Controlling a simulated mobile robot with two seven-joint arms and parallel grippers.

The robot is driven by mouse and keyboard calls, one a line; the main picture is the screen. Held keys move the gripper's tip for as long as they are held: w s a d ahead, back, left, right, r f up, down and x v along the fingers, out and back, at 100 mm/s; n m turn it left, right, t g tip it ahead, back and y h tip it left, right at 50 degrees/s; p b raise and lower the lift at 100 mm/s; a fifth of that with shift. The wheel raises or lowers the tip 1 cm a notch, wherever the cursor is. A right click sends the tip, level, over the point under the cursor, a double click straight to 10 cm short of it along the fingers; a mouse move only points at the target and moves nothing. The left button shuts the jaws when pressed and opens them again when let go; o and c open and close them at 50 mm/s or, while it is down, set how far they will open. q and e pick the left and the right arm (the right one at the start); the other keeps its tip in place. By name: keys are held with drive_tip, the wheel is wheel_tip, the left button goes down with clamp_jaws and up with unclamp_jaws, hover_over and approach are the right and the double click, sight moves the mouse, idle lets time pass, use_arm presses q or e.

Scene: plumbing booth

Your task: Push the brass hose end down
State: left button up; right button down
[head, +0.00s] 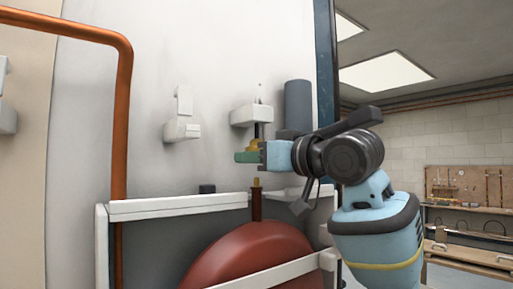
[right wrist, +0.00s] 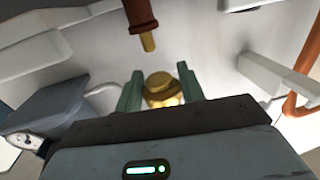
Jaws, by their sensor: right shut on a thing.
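The brass hose end (head: 254,144) is a flared brass fitting below a short dark piece under a white wall bracket. It also shows in the right wrist view (right wrist: 160,88). My right gripper (head: 248,157) comes in from the right, and its green fingers are shut on the hose end, one on each side in the wrist view. Below it, a narrow brass tip (head: 256,182) tops a brown upright pipe (head: 256,205) on a red rounded tank. A gap shows between the hose end and this tip. My left gripper is not in view.
The white bracket (head: 251,114) is just above my gripper, and a grey cylinder (head: 298,104) stands beside it. The red tank (head: 250,255) sits behind a white-railed frame (head: 165,206). A copper pipe (head: 122,130) runs down the wall at left.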

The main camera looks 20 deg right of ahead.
sight(256, 179)
wheel_tip(256, 179, down, 4)
drive_tip(key=shift+r, duration=0.25)
drive_tip(key=shift+w+a+f, duration=0.1)
drive_tip(key=shift+f, duration=0.15)
drive_tip(key=c, duration=0.9)
unclamp_jaws()
drive_tip(key=shift+s+r, duration=0.1)
drive_tip(key=shift+s, duration=0.1)
drive_tip(key=shift+s+d, duration=0.3)
drive_tip(key=v, duration=0.7)
